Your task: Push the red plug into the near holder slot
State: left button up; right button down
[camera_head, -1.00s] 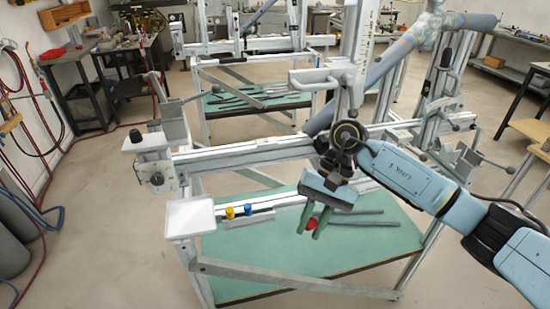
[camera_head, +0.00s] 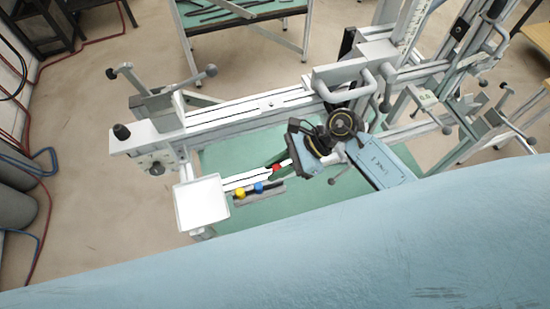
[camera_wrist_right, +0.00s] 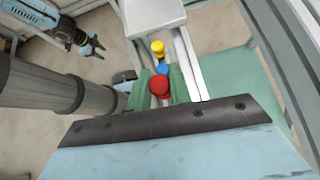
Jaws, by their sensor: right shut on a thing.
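The red plug (camera_head: 276,168) is between the green fingers of my right gripper (camera_head: 279,169), which is shut on it. In the right wrist view the red plug (camera_wrist_right: 159,87) shows between both fingers, just in front of the blue plug (camera_wrist_right: 163,69). The holder (camera_head: 269,194) is a small grey strip along the frame rail, with the yellow plug (camera_head: 240,194) and blue plug (camera_head: 259,187) on it. The near slot is hidden, and I cannot tell whether the red plug touches the holder. My left gripper (camera_wrist_right: 92,47) shows small at the upper left of the right wrist view; its opening is unclear.
A white tray (camera_head: 202,204) sits at the left end of the holder. The long frame rail (camera_head: 240,110) with clamps runs behind. A green shelf (camera_head: 225,155) lies below. A large pale blue link of mine covers the bottom of the head view.

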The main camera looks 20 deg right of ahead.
aim_at(276, 181)
jog(key=shift+f+b, duration=0.4)
jog(key=shift+f, duration=0.2)
jog(key=shift+f+b, duration=0.45)
jog(key=shift+f, duration=0.2)
jog(key=shift+f+b, duration=0.95)
jog(key=shift+f, duration=0.4)
jog(key=shift+f+b, duration=1.35)
jog(key=shift+b, duration=0.15)
jog(key=c, duration=1.2)
grip_release()
jog(key=shift+r, duration=0.15)
